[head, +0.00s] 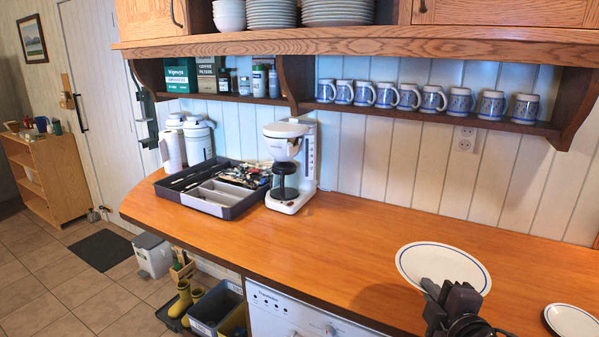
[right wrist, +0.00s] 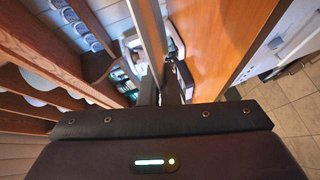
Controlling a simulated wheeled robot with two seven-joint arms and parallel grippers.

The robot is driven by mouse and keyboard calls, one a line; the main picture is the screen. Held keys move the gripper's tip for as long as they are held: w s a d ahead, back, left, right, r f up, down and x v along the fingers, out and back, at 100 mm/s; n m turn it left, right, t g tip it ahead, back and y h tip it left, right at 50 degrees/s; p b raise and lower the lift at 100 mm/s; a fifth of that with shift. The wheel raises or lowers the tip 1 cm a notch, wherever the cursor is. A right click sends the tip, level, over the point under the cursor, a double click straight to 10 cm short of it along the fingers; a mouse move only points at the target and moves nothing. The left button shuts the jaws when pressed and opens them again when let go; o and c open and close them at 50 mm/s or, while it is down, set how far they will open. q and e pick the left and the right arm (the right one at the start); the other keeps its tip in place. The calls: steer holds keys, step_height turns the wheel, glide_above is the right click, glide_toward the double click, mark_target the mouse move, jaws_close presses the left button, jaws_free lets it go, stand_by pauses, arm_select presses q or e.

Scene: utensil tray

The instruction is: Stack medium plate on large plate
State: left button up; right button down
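A white plate with a blue line inside its rim (head: 425,262), which I take to be the medium plate, is at the right of the head view. My right gripper (head: 452,297) covers its near edge. In the right wrist view a thin pale plate edge (right wrist: 150,40) runs between the fingers (right wrist: 160,92), which look closed on it. The plate seems held, but its height above the counter is unclear. A second white plate (head: 573,321) lies on the counter at the right corner, cut off by the frame. I cannot tell which is the large plate. My left gripper is out of view.
The wooden counter (head: 340,245) is clear between the plates and the coffee maker (head: 291,165). A dark utensil tray (head: 215,207) stands at its left. A shelf with several blue-patterned mugs (head: 410,97) hangs along the wall, with stacked plates (head: 338,12) above.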

steer(key=s+a+f, duration=0.6)
steer(key=a, duration=0.2)
steer(key=s+f, duration=0.3)
steer(key=s, duration=0.6)
steer(key=shift+f+h, duration=0.3)
steer(key=shift+f, duration=0.05)
steer(key=shift+d, duration=0.1)
